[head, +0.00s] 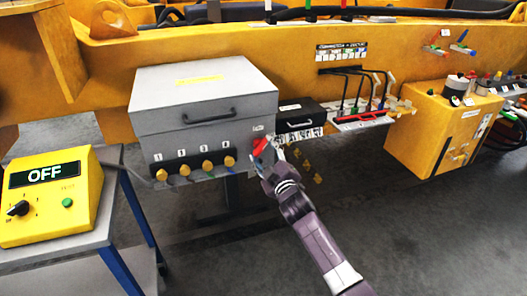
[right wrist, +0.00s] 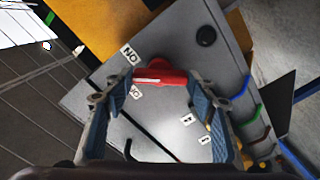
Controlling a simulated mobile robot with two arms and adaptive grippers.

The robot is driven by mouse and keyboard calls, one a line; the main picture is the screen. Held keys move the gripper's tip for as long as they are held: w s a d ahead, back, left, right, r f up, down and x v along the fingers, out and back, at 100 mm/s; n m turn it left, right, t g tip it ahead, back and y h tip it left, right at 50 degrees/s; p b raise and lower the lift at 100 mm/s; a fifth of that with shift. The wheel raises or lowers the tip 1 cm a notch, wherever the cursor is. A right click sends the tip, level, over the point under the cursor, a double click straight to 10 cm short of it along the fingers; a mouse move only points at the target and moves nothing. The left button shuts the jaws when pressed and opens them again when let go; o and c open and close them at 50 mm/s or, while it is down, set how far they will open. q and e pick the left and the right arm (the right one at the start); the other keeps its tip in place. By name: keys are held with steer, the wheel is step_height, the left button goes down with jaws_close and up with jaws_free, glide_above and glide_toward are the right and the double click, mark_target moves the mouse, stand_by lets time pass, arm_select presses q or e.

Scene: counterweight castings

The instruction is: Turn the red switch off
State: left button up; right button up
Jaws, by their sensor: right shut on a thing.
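The red switch (head: 261,147) is on the front right of a grey box (head: 205,92), under the handle side of its lid. It also shows in the right wrist view (right wrist: 160,73), between the fingertips, with a small label marked "ON" beside it and another small label nearby. My right gripper (head: 265,154) is at the switch and shut on it, hiding part of it in the head view. The exact angle of the switch is hard to tell. My left gripper is not in view.
Several yellow knobs (head: 208,166) line the box's lower front. A yellow unit (head: 50,198) reading "OFF" stands on a cart at left. A black case (head: 300,113) and a yellow control box (head: 440,130) are to the right. Open floor lies below.

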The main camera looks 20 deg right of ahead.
steer(key=n, duration=0.4)
steer(key=shift+f+n, duration=0.1)
steer(key=shift+n, duration=1.9)
steer(key=o, duration=1.2)
steer(key=shift+c, duration=0.2)
steer(key=s, duration=1.2)
steer(key=shift+d, duration=0.2)
